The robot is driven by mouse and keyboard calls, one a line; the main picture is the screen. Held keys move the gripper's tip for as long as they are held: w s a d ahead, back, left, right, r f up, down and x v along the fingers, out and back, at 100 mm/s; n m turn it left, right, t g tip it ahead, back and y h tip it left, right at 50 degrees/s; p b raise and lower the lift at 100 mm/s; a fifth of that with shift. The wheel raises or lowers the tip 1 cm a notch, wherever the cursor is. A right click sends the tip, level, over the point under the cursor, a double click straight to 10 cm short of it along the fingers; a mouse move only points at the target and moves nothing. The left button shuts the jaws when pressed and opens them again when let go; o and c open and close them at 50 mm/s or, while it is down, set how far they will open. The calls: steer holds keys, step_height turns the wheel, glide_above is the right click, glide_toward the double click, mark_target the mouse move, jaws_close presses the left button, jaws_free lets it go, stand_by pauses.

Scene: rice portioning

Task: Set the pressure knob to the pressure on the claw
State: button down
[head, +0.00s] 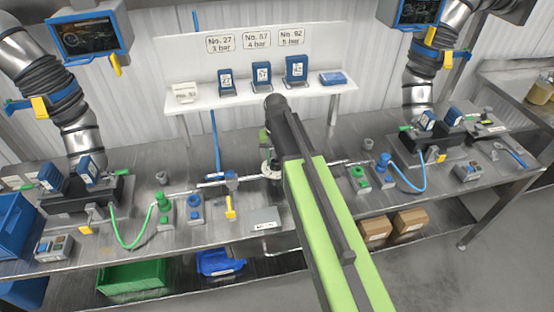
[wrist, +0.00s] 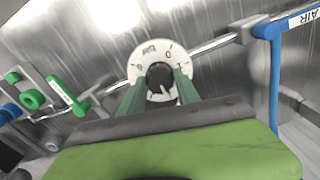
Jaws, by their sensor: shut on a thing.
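In the wrist view a black pressure knob (wrist: 159,76) sits at the middle of a round white dial (wrist: 136,70) with "bar" and a 0 printed on it; the other figures are hard to read. My gripper (wrist: 161,88) is shut on the knob, one green finger on each side. A light mark shows low on the knob, but I cannot read its setting. In the head view the dial (head: 266,169) shows left of my arm, which partly covers it. Blue claws (head: 261,74) with number labels stand on the white shelf. Smaller blue labelled blocks (head: 88,168) sit at the stations.
Signs above the shelf (head: 345,92) pair numbers with 3, 4 and 5 bar (head: 291,38). A metal pipe (head: 208,186) with a yellow-handled valve (head: 230,205) runs left of the dial. Green (head: 122,240) and blue hoses (head: 410,185) curve over the bench.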

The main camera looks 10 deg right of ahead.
mark_target(276, 161)
steer(key=c, duration=0.9)
jaws_free()
step_height(276, 161, up, 18)
steer(key=p, duration=1.7)
steer(key=shift+f, duration=0.25)
steer(key=shift+f, duration=0.1)
